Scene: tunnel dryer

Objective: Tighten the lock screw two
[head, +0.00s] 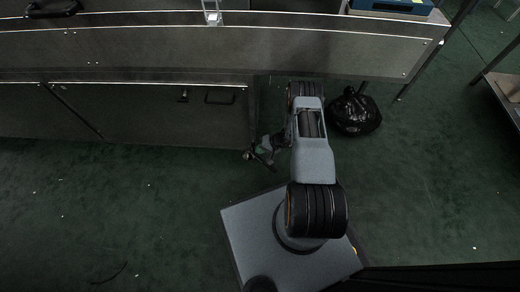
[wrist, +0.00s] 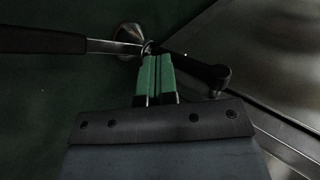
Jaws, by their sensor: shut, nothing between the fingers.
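My gripper (wrist: 158,58) has its green fingers together with nothing between them. In the wrist view the fingertips are at a small metal ring or joint. A dark round-ended lever (wrist: 205,73) runs from there to the right, and a black handle with a metal rod (wrist: 42,40) comes in from the left. A rounded metal piece (wrist: 129,36) sits just beyond the tips. I cannot tell which of these is lock screw two, or whether the fingers touch any of them. In the head view my gripper (head: 262,153) is low, beside the dryer's lower right corner.
The steel dryer body (head: 150,115) fills the left side, with a black door handle (head: 219,99). A black bag (head: 355,112) lies on the floor to the right of my arm. The green floor (head: 120,205) in front is mostly clear. A metal table (head: 508,88) stands at far right.

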